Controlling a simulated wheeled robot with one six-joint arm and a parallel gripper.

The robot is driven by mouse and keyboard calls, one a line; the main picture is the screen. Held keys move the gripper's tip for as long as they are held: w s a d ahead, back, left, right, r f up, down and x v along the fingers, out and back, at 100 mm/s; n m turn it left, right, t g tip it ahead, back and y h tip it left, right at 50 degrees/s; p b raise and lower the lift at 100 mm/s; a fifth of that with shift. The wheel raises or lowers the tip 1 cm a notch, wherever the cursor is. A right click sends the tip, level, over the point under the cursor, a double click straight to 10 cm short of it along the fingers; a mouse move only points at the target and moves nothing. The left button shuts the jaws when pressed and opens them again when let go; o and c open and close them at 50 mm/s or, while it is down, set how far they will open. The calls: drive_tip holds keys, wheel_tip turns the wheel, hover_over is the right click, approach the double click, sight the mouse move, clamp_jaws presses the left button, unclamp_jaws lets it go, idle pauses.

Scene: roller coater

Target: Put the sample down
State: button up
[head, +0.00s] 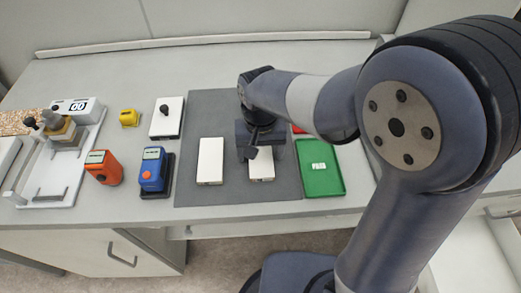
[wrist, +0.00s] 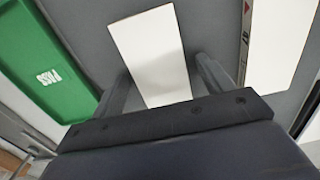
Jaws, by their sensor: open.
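A white flat panel (head: 262,168), which looks like the sample, lies on the dark grey mat (head: 235,119) beneath my gripper (head: 258,146). In the wrist view the panel (wrist: 150,48) shows between the two spread fingers of my gripper (wrist: 163,82), with a gap on each side. My gripper is open and holds nothing visible. The gripper hides the rear part of this panel in the head view. A second white panel (head: 210,161) lies on the mat to the left; a white panel with small edge markings (wrist: 282,40) shows at right in the wrist view.
A green tray marked PASS (head: 333,186) stands at the mat's right, with a red item (head: 298,129) behind it, mostly hidden. Left of the mat are a blue device (head: 153,174), an orange device (head: 103,168), a white plate with a black knob (head: 167,122) and a yellow block (head: 129,118).

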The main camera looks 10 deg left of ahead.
sight(261, 156)
wheel_tip(261, 156, up, 12)
drive_tip(key=shift+r+p, duration=0.2)
drive_tip(key=shift+p, duration=0.15)
idle(0.5)
